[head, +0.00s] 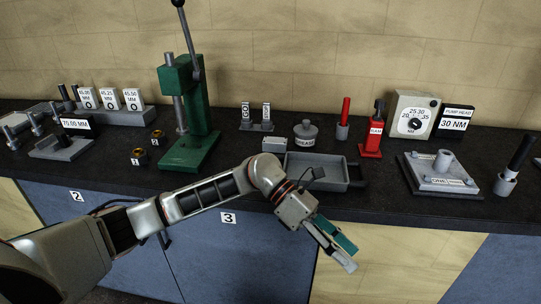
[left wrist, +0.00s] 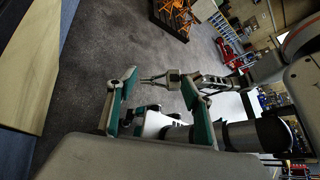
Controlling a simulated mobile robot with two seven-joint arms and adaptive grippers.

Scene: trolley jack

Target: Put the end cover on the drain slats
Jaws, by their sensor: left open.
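My left gripper (head: 345,252) hangs in front of the bench, below the front edge of its top. It is open and empty; its two teal-padded fingers also show apart in the left wrist view (left wrist: 158,80). A shallow grey tray (head: 318,184) lies on the bench above and behind it. I cannot pick out slats in the tray. A small light-grey block (head: 274,145) stands at its back left. I cannot tell for sure which piece is the end cover. My right gripper is not in the head view; a small jointed arm end in the left wrist view is too unclear to read.
A green press (head: 196,150) stands left of the tray. A grey plate with a boss (head: 440,176) lies to the right. Labelled blocks fill the left end.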

